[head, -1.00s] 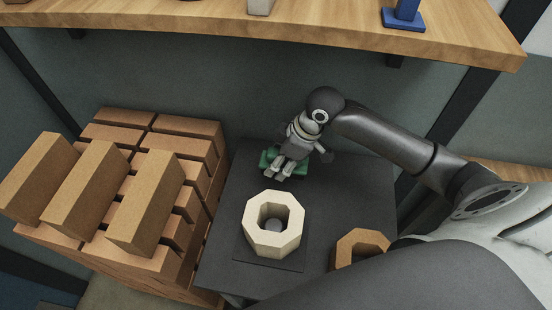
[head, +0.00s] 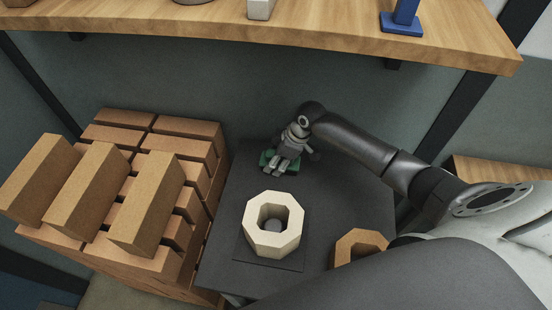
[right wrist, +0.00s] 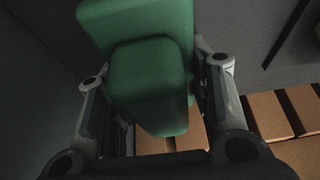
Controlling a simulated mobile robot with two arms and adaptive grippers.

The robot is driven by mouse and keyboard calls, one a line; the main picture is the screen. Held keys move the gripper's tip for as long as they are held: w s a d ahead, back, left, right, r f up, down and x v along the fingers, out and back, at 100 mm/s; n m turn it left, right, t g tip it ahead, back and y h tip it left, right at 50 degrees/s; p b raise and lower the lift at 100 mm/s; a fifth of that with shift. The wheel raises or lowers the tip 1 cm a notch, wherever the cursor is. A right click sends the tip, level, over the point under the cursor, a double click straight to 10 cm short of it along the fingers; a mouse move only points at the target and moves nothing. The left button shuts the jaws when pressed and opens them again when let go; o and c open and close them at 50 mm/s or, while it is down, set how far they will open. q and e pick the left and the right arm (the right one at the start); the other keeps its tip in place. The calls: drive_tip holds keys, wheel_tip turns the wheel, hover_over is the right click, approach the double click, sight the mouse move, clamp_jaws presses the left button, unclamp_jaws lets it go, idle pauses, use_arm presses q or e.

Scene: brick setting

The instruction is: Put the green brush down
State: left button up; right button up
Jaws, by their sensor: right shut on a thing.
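The green brush (head: 266,160) is at the back of the dark grey table (head: 350,190), behind the cream octagonal ring. My right gripper (head: 282,169) is shut on it and covers much of it in the head view. In the right wrist view the green brush (right wrist: 147,85) fills the space between the two fingers of my right gripper (right wrist: 155,100). Whether the brush touches the table or hangs just above it, I cannot tell. My left gripper is not in view.
A cream octagonal ring (head: 289,237) stands on a dark square plate at the table's front. A brown ring (head: 344,247) is partly hidden by my arm. Stacked bricks (head: 190,150) border the table's left. A wooden shelf (head: 330,25) overhangs behind.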

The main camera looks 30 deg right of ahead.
drive_tip(key=shift+f, duration=0.2)
drive_tip(key=o, duration=0.9)
drive_tip(key=shift+r, duration=0.1)
drive_tip(key=v, duration=1.2)
drive_tip(key=shift+r, duration=0.1)
